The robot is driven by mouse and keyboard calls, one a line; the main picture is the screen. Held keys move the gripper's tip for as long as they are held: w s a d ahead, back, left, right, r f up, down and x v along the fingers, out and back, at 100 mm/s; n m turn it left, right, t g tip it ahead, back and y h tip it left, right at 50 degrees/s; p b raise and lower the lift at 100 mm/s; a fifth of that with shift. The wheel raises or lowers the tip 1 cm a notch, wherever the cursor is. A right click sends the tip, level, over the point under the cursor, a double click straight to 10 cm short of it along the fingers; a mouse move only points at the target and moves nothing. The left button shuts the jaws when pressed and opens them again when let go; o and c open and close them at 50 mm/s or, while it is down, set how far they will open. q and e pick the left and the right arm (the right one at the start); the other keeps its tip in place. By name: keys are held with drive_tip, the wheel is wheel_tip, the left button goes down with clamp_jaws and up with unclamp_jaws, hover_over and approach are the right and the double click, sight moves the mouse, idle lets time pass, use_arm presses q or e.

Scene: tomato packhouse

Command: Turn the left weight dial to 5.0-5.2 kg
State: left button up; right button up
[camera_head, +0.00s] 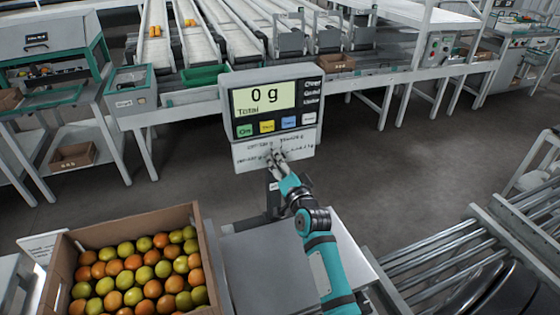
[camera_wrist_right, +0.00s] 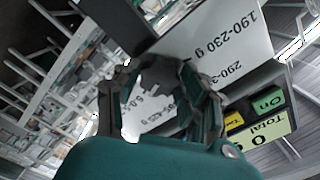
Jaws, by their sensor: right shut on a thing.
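The scale's display head (camera_head: 272,103) stands in the middle of the head view and reads "0 g Total". Below it is a white label panel (camera_head: 248,155) with weight ranges printed on it. My right gripper (camera_head: 276,157) is at the middle of this panel, shut on a dark grey dial (camera_wrist_right: 157,74). The dial is mostly hidden by the fingers, and its pointer setting cannot be read. In the right wrist view the panel appears upside down, with "190-230 g" readable and a "5.0" range partly covered by my fingers (camera_wrist_right: 160,95). My left gripper is not in view.
A cardboard box (camera_head: 203,245) of green and orange tomatoes stands at the lower left, beside the scale's grey platform (camera_head: 262,265). A roller conveyor (camera_head: 440,262) lies at the lower right. Sorting lanes (camera_head: 205,40) are at the back. Open floor lies between.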

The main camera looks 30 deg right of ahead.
drive_tip(key=shift+r+m, duration=0.15)
drive_tip(key=shift+m, duration=0.25)
drive_tip(key=o, duration=1.2)
drive_tip(key=v, duration=1.2)
